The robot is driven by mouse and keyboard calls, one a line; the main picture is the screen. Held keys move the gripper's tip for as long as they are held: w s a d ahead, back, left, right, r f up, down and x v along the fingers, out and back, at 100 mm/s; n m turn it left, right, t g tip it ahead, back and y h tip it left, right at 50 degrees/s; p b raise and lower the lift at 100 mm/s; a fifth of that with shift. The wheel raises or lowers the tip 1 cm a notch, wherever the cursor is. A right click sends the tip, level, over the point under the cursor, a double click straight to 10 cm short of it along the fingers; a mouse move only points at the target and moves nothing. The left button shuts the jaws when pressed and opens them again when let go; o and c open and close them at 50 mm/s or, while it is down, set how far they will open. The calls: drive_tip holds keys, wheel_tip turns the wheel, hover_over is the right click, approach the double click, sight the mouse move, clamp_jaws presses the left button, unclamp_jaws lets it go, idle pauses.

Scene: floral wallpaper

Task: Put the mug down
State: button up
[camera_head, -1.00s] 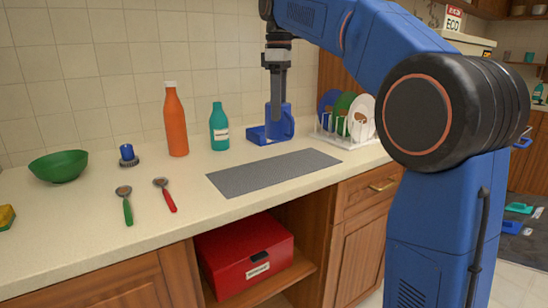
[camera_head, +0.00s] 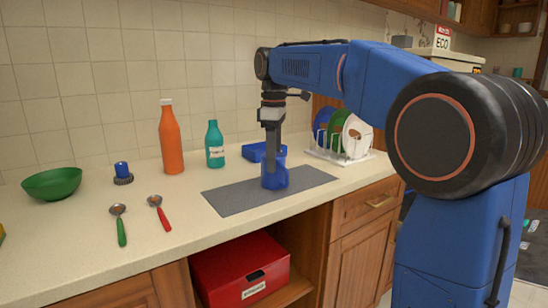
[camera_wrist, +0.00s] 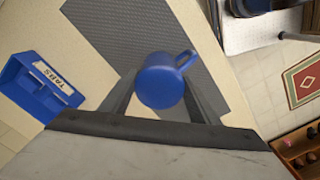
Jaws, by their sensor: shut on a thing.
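My gripper (camera_head: 271,168) points down and is shut on the mug. In the wrist view the mug (camera_wrist: 161,82) sits between the two fingers, with its handle towards the upper right. The grey mat (camera_wrist: 125,30) shows beneath and around it. The mug's base looks at or very near the mat; I cannot tell whether it touches.
A blue tray labelled TABS (camera_wrist: 40,85) stands behind the mat. The dish rack with plates (camera_head: 338,155) is to the right. A teal bottle (camera_head: 215,146) and an orange bottle (camera_head: 171,140) stand at the back left. The mat's left part is clear.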

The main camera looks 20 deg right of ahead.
drive_tip(key=o, duration=1.2)
drive_tip(key=shift+f, duration=0.1)
drive_tip(key=shift+o, duration=0.2)
wheel_tip(320, 180, up, 12)
drive_tip(key=s+d+f+m+t, duration=0.2)
drive_tip(key=s+f+m, duration=0.4)
drive_tip(key=s+f, duration=1)
drive_tip(key=s+d+f+m+t, duration=0.2)
drive_tip(key=s+d+f+m, duration=0.3)
drive_tip(key=s+f, duration=1.2)
drive_tip(key=shift+f+m+t, duration=0.4)
drive_tip(key=shift+f+m, duration=0.4)
drive_tip(key=shift+f, duration=0.15)
